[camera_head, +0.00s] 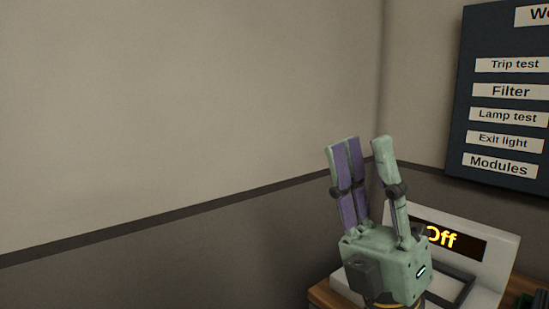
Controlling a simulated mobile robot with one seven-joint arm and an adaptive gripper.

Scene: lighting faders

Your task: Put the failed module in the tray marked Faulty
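My gripper (366,150) is pale green with purple finger pads and points upward. Its fingers are spread apart, and only the wall shows between them. It stands in front of a light-coloured console with a display (460,240) lit in yellow with "Off". My gripper covers part of the console and the left side of that display. No module and no tray marked Faulty can be made out in this view.
A dark board (464,100) with white labels, among them "Modules", hangs on the right wall. A wooden table (325,296) shows at the bottom, under the console. A dark object (538,300) is cut off at the lower right. Bare wall fills the left.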

